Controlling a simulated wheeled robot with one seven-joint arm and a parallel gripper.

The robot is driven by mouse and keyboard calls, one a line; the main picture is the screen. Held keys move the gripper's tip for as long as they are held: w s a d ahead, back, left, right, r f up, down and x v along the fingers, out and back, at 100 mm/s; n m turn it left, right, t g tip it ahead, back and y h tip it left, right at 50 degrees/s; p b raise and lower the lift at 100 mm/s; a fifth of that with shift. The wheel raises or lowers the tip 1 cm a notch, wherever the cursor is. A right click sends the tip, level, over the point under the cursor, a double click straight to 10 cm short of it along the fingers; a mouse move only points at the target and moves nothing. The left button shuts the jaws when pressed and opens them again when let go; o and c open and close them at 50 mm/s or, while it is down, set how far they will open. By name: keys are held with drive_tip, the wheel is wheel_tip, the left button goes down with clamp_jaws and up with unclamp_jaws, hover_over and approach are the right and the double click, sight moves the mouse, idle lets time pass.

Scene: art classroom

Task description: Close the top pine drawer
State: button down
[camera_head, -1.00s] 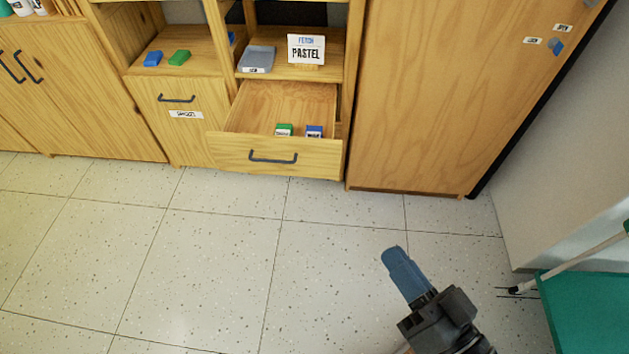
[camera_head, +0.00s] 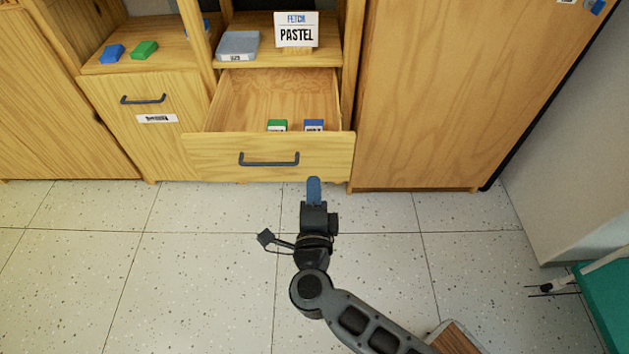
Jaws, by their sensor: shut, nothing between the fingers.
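The pine drawer (camera_head: 218,158) is pulled open, its front standing out from the cabinet, with a dark bar handle (camera_head: 269,160). A green box (camera_head: 277,125) and a blue box (camera_head: 313,125) lie inside it, close to the front panel. My gripper (camera_head: 313,183) is shut and empty, with blue fingers. It points at the drawer and appears just below the front panel's lower edge in the picture, right of the handle. I cannot tell whether it touches the drawer.
A shelf above the drawer holds a grey tray (camera_head: 238,46) and a PASTEL sign (camera_head: 296,32). A closed cabinet door (camera_head: 142,117) is at left, under blue and green blocks (camera_head: 144,49). A tall wooden cabinet (camera_head: 440,90) stands right.

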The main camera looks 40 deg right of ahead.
sight(313, 137)
drive_tip(key=b+x, duration=0.2)
drive_tip(key=x, duration=1)
drive_tip(key=shift+w, duration=0.1)
drive_tip(key=shift+w+d, duration=0.2)
drive_tip(key=shift+r+b+x, duration=0.1)
drive_tip(key=shift+b+x, duration=2.7)
drive_tip(key=shift+x, duration=4.15)
drive_tip(key=shift+r+b+x, duration=0.15)
drive_tip(key=shift+b+x, duration=2.6)
drive_tip(key=shift+x, duration=4.2)
drive_tip(key=shift+d, duration=0.1)
